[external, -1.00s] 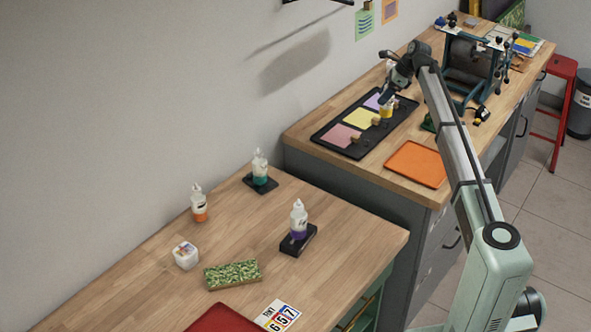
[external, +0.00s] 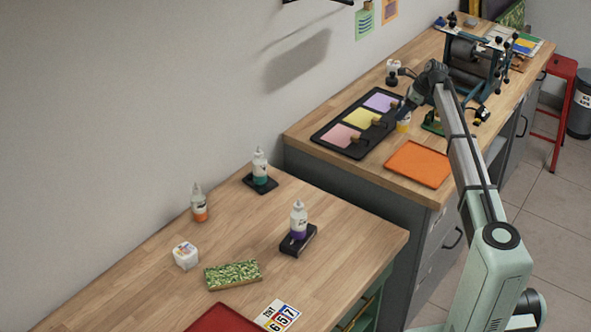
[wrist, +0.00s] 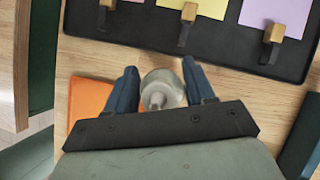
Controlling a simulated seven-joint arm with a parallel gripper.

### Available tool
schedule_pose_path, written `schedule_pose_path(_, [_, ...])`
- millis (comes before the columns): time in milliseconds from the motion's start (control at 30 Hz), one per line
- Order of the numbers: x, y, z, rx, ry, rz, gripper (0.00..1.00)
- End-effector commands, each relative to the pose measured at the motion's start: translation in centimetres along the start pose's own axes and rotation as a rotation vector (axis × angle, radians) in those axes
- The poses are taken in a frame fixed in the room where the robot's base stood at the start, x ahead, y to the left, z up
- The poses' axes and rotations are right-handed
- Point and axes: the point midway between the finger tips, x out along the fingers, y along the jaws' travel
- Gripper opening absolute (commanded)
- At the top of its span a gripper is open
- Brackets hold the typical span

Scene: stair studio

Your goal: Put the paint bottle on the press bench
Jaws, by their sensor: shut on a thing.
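My gripper (external: 404,114) is shut on a paint bottle with a yellow lower part (external: 403,125). In the wrist view the bottle's pale top (wrist: 162,88) is between the two blue fingers. The bottle looks upright over bare wood of the press bench (external: 374,168), between the black tray and the orange mat. I cannot tell whether its base touches the wood. The bench also carries the printing press (external: 472,62). My gripper and arm partly hide the bottle in the external view.
The black tray (external: 322,138) holds coloured sheets with wooden-handled tools. The orange mat (external: 418,164) lies at the bench's near end. A white bottle (external: 392,68) stands behind. The nearer table holds teal (external: 260,168), orange (external: 199,204) and purple (external: 299,222) bottles.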

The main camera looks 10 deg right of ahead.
Motion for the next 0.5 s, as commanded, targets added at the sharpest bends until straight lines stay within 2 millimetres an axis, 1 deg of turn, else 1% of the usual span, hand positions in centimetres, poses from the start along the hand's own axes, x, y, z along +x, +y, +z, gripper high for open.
schedule_pose_path(200, [2.3,0.1,-1.3,0.0,0.0,0.001,0.2])
schedule_pose_path(300, [2.6,0.0,-1.5,-0.001,0.0,0.0,0.2])
schedule_pose_path(500, [2.6,0.0,-1.5,-0.001,0.0,0.0,0.2])
